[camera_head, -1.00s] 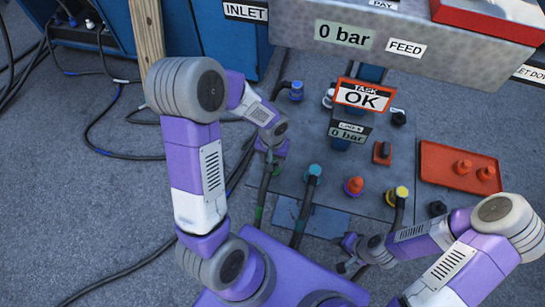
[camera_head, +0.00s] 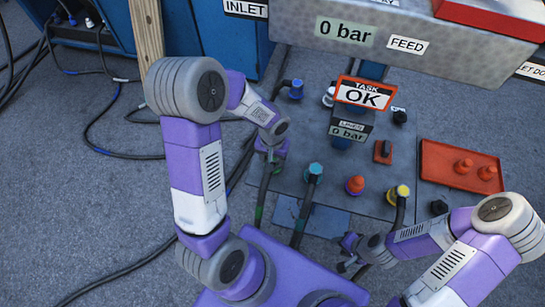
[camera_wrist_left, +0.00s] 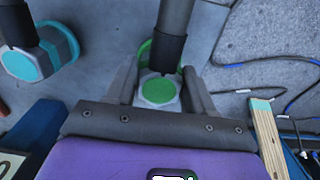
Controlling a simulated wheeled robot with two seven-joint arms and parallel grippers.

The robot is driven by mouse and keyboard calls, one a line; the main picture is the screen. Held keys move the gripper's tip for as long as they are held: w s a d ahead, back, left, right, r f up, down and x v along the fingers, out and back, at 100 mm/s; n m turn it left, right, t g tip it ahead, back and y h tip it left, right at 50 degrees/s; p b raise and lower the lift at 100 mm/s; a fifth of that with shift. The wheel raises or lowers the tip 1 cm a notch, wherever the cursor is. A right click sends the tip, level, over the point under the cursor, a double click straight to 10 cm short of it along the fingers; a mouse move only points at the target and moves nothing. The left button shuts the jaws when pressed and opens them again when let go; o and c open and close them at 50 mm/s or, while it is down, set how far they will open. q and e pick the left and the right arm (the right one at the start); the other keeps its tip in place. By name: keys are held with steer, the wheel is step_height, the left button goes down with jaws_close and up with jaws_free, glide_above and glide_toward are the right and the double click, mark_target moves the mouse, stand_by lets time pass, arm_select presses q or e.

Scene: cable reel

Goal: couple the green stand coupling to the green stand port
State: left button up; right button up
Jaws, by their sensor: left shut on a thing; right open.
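The green stand coupling (camera_wrist_left: 158,90) shows in the left wrist view as a grey body with a green end face, on a dark hose (camera_wrist_left: 170,35). My left gripper (camera_wrist_left: 158,98) is shut on it, with one finger on each side. A green ring (camera_wrist_left: 143,53) shows just behind the coupling; I cannot tell if it is the green stand port or whether the two are joined. In the head view my left gripper (camera_head: 268,152) is low over the left of the plate and hides the coupling. My right gripper (camera_head: 345,254) is open and empty at the lower middle.
A cyan coupling (camera_head: 315,169) with its hose stands right of my left gripper. A red tray (camera_head: 435,165) lies right; the grey feed box (camera_head: 460,45) stands behind.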

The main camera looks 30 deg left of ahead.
arm_select(q)
steer(key=shift+f, duration=0.3)
steer(key=o, duration=1.2)
steer(key=shift+o, duration=0.2)
steer(key=shift+r, duration=0.15)
step_height(320, 180, up, 7)
steer(key=p, duration=0.3)
steer(key=shift+r, duration=0.2)
